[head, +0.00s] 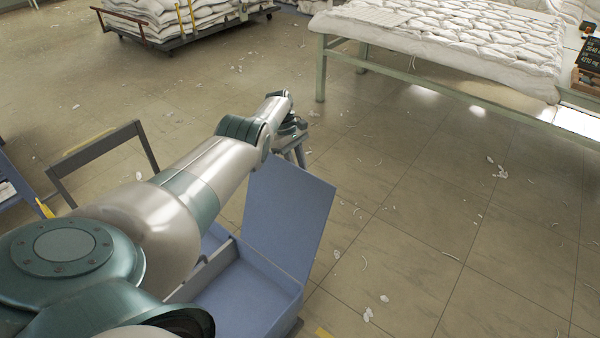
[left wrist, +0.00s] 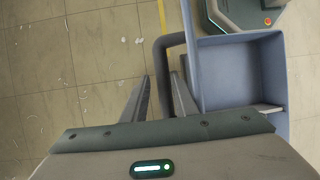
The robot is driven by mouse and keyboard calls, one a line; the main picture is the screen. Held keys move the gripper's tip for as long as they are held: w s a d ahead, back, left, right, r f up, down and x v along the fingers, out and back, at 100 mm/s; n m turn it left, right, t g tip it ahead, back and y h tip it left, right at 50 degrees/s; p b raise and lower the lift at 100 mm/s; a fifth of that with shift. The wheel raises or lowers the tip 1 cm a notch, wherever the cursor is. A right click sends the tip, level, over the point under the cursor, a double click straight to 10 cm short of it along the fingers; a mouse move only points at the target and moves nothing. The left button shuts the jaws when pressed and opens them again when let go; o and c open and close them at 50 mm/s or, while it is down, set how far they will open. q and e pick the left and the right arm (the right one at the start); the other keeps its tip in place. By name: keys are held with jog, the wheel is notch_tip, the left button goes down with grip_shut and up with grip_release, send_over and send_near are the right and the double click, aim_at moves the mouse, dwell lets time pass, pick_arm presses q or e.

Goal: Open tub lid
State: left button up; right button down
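The blue tub (head: 245,305) stands open on the floor at the lower middle of the head view. Its lid (head: 288,217) stands raised, roughly upright. The tub's inside also shows in the left wrist view (left wrist: 228,75), with the lid edge-on (left wrist: 189,50). A dark grey bar handle (left wrist: 165,60) sticks out from the lid. My left gripper (left wrist: 160,85) has its fingers on either side of this handle; floor shows between the left finger and the bar, so it looks open around it. In the head view my arm hides part of the tub. My right gripper is not in view.
A grey frame (head: 97,165) stands to the left of my arm. A table (head: 320,70) with white quilted bedding is at the upper right, and a low cart (head: 190,38) with folded duvets is at the back. The floor to the right is clear apart from white scraps.

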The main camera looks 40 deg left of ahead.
pick_arm(q)
jog(key=b+v, duration=0.2)
jog(key=v, duration=1.5)
jog(key=shift+r, duration=0.2)
jog(key=shift+s, duration=0.1)
